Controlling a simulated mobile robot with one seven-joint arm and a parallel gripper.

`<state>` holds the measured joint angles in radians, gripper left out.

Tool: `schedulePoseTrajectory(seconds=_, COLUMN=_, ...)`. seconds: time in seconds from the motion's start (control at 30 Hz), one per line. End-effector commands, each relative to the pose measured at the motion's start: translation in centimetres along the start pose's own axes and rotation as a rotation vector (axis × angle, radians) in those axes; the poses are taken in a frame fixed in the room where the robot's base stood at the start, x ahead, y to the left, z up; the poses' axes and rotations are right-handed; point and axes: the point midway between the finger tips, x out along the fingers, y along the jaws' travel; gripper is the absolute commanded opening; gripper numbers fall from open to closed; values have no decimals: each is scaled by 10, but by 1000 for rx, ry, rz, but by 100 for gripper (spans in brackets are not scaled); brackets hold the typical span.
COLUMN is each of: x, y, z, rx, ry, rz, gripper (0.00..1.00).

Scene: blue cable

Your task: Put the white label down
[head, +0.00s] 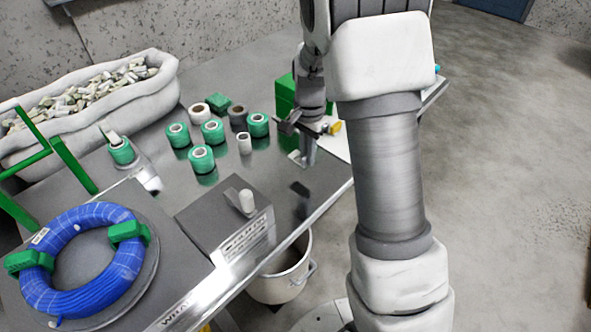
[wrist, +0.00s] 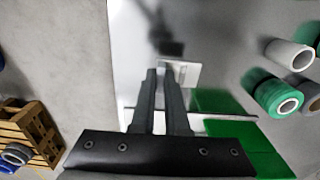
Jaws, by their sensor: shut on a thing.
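The white label (wrist: 188,73) is a small pale, flat piece at the fingertips of my gripper (wrist: 168,70) in the wrist view. The two dark fingers are close together and shut on it. In the head view, my gripper (head: 308,156) points down over the right part of the metal table (head: 270,172). The label (head: 295,157) shows there as a small pale patch beside the fingertips. I cannot tell whether it touches the table top.
Several green rolls (head: 201,158) and a small white roll (head: 244,143) stand left of my gripper. A green box (head: 285,95) is behind it. A grey block (head: 225,218) and a blue cable coil (head: 85,285) are nearer. Bare table lies just left of my gripper.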

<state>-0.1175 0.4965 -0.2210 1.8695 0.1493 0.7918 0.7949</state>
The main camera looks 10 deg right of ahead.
Motion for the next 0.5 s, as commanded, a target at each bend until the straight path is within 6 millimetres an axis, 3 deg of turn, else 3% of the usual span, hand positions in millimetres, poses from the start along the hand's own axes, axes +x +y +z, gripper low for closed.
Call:
schedulePoseTrajectory(seconds=0.03, x=9, y=-10, z=3, rx=-4, ry=0, rz=1, gripper=0)
schedulePoseTrajectory(seconds=0.2, x=18, y=-28, z=8, rx=-1, ry=0, rz=1, gripper=0)
schedulePoseTrajectory(seconds=0.37, x=28, y=-30, z=9, rx=0, ry=-1, rz=1, gripper=0)
schedulePoseTrajectory(seconds=0.5, x=50, y=-30, z=9, rx=0, ry=-2, rz=2, gripper=0)
